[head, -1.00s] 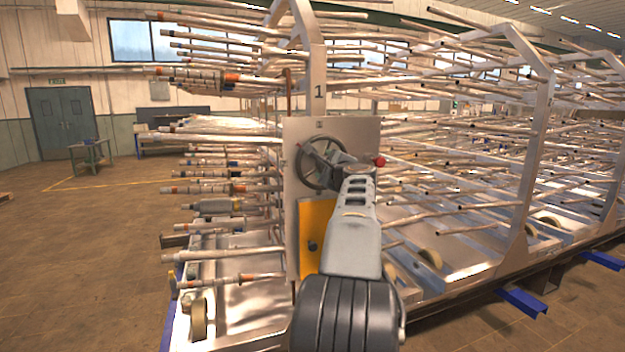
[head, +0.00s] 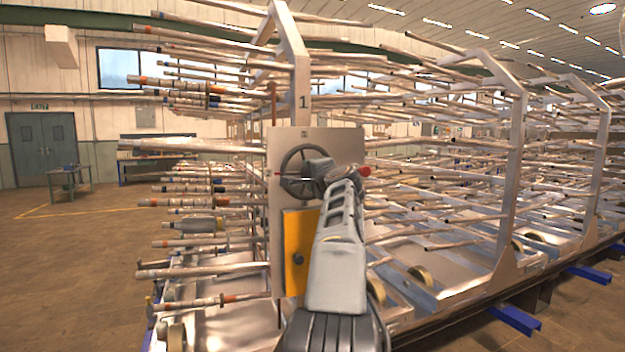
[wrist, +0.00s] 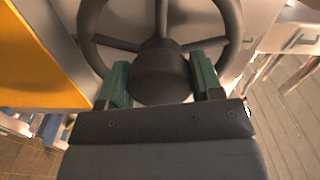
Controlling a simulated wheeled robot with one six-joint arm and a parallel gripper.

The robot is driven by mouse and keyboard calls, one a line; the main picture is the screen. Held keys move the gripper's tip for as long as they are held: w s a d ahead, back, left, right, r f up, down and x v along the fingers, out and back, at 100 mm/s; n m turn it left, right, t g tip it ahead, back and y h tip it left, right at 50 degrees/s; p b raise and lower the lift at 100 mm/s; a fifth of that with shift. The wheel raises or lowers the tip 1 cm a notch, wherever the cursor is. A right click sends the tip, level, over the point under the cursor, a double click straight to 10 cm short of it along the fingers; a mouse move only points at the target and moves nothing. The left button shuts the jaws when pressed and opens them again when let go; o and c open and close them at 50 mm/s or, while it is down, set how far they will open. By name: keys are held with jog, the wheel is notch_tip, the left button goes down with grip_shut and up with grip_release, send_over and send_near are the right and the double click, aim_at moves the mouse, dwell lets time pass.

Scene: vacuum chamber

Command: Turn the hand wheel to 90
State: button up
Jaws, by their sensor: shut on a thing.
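The hand wheel (head: 284,163) is a dark, spoked ring on an upright metal panel (head: 345,142). The wrist view shows its round hub (wrist: 160,78), spokes and the upper part of its rim. My gripper (wrist: 158,68) has a green finger on each side of the hub and is shut on the wheel there. In the head view my gripper (head: 312,172) is at the wheel, and my arm hides the wheel's right and lower parts. I cannot read any angle mark on the panel.
A yellow plate (head: 296,235) with a dark knob is below the wheel. A red knob (head: 364,171) shows right of my wrist. Long pipes (head: 190,145) stick out to the left of the panel. The floor (head: 70,255) at left is open.

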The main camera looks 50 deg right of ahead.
dwell(0.5)
jog(key=o, duration=1.3)
jog(key=shift+c, duration=0.2)
jog(key=b+v, duration=0.3)
jog(key=v, duration=1)
jog(key=shift+s+a+b, duration=0.15)
jog(key=shift+s+b, duration=0.15)
jog(key=shift+b, duration=0.1)
jog(key=shift+f, duration=0.1)
